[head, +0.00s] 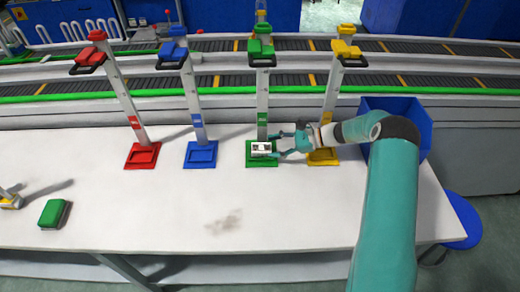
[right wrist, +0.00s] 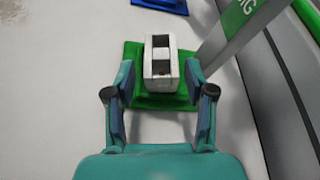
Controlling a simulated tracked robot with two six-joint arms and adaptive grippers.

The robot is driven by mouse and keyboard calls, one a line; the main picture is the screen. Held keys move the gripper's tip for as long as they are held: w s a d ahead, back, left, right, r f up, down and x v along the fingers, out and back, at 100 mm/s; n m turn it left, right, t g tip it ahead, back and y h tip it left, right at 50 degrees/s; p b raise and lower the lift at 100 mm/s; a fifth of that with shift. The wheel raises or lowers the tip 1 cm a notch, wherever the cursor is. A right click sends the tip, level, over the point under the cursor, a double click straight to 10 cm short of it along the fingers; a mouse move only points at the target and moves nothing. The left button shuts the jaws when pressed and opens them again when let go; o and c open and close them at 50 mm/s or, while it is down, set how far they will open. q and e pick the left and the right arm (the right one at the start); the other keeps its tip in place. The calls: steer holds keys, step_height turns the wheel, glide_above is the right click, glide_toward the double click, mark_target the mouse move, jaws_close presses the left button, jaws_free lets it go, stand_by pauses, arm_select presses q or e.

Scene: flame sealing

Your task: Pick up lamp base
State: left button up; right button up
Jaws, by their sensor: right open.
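The lamp base looks to be the small white block with dark recesses (head: 262,149), which sits on the green foot plate (head: 250,162) of the green stand. My right gripper (head: 278,147) comes in from the right in the head view. In the right wrist view its open fingers (right wrist: 158,75) stand on either side of the block's near part, with a gap on the left; contact on the right cannot be told.
Red (head: 142,155), blue (head: 201,154) and yellow (head: 323,157) stands share the white table (head: 150,215). The green post (right wrist: 240,30) rises close beside the block. A blue bin (head: 412,115) is at right, a green block (head: 53,213) at left. The front middle is clear.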

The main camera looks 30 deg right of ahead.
mark_target(263, 147)
steer(key=shift+p+x, duration=0.55)
steer(key=shift+x, duration=1.4)
steer(key=shift+r, duration=0.1)
jaws_close()
steer(key=shift+w+r, duration=0.1)
